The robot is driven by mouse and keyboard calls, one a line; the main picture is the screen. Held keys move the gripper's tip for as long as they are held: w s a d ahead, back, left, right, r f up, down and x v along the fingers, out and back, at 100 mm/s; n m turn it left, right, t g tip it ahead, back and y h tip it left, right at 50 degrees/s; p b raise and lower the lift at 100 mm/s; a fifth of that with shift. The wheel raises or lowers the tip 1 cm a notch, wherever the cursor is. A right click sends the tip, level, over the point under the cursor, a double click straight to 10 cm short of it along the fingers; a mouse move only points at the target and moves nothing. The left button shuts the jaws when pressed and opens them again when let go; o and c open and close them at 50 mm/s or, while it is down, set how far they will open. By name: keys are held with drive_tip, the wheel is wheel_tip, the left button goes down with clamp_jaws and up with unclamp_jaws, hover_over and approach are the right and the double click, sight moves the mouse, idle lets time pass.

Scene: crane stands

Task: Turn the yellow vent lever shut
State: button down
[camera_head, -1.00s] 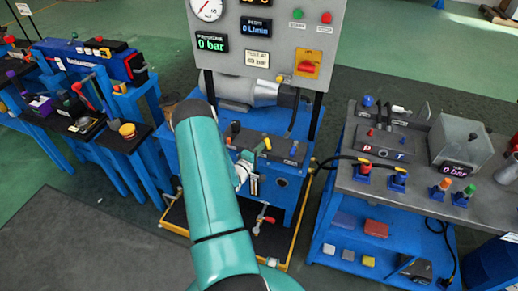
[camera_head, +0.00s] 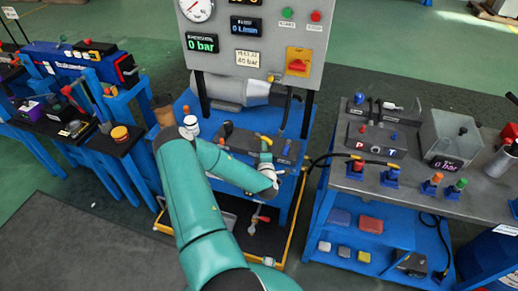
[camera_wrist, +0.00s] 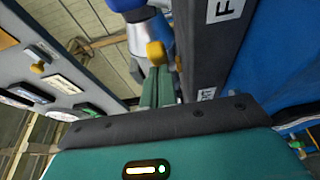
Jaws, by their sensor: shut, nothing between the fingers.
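The yellow lever (camera_head: 265,139) sits on the dark block on the blue stand, below the grey gauge panel. A yellow lever end also shows in the wrist view (camera_wrist: 155,53), in front of a blue and silver part. My gripper (camera_head: 265,158) is just in front of the yellow lever in the head view. In the wrist view its green fingers (camera_wrist: 158,85) are together with nothing between them, and their tips are close to the yellow end. I cannot tell whether they touch it. My forearm hides part of the stand.
The grey panel (camera_head: 252,45) with gauge and displays rises behind the block. A side bench (camera_head: 480,200) with a black hose (camera_head: 345,157) stands at the right. Another blue bench (camera_head: 75,135) stands at the left. A red-handled valve (camera_head: 260,218) is low on the stand.

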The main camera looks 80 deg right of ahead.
sight(272, 143)
drive_tip(key=shift+s+d+n+t, duration=0.25)
drive_tip(key=shift+s+n+t, duration=0.2)
drive_tip(key=shift+t, duration=0.25)
drive_tip(key=shift+s+d, duration=0.85)
drive_tip(key=shift+d, duration=0.15)
drive_tip(key=shift+s+d, duration=0.15)
drive_tip(key=shift+s+d+r, duration=0.1)
drive_tip(key=shift+d, duration=0.05)
